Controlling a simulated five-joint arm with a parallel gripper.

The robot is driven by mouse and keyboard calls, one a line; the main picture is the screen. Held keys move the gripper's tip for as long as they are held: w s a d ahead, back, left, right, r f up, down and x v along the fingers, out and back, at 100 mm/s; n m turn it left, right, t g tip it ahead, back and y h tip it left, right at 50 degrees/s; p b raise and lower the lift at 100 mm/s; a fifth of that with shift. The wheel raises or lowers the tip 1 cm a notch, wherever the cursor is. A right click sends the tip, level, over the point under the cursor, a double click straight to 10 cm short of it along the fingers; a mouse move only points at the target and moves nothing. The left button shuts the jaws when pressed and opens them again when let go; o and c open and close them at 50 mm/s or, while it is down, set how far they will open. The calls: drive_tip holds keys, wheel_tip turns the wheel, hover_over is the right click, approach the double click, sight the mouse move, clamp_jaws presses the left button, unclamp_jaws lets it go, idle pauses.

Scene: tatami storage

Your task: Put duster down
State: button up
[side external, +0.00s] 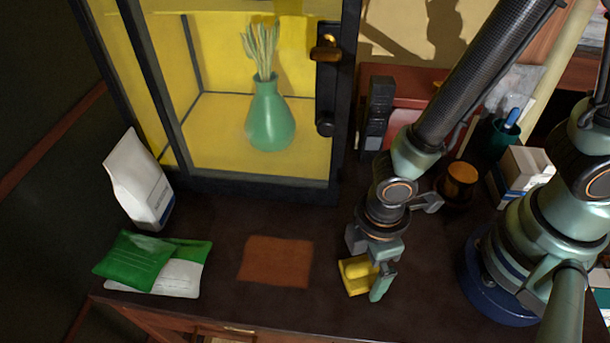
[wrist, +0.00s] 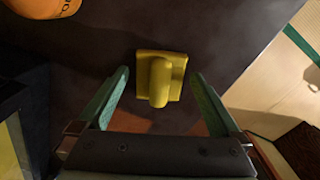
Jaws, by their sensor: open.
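The yellow duster (side external: 355,275) is a flat piece with a rounded grip on top. It appears to rest on the dark tabletop, right of the reddish-brown patch (side external: 276,261). In the wrist view, the duster (wrist: 172,65) sits between the fingers with a gap on each side. My gripper (side external: 369,264) points down at the duster and is open around it; it also shows in the wrist view (wrist: 158,76). In the side view my gripper hides part of the duster.
A glass-fronted cabinet (side external: 255,192) with a green vase (side external: 270,118) stands behind. Green and white packets (side external: 135,260) and a white bag (side external: 138,180) are at left. An amber jar (side external: 459,183) and a white box (side external: 522,175) are at right. The tabletop around the patch is clear.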

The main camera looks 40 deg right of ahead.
sight(366, 263)
wheel_tip(366, 263, up, 12)
drive_tip(key=w+d+r+m+t, duration=0.2)
drive_tip(key=w+d+r+m, duration=0.4)
drive_tip(key=d, duration=0.3)
drive_tip(key=w+d+r+m+t, duration=0.3)
drive_tip(key=w+d+r+m, duration=0.3)
drive_tip(key=d, duration=0.4)
drive_tip(key=shift+d+r+m+t, duration=0.15)
drive_tip(key=shift+m+t, duration=0.15)
drive_tip(key=shift+m, duration=0.5)
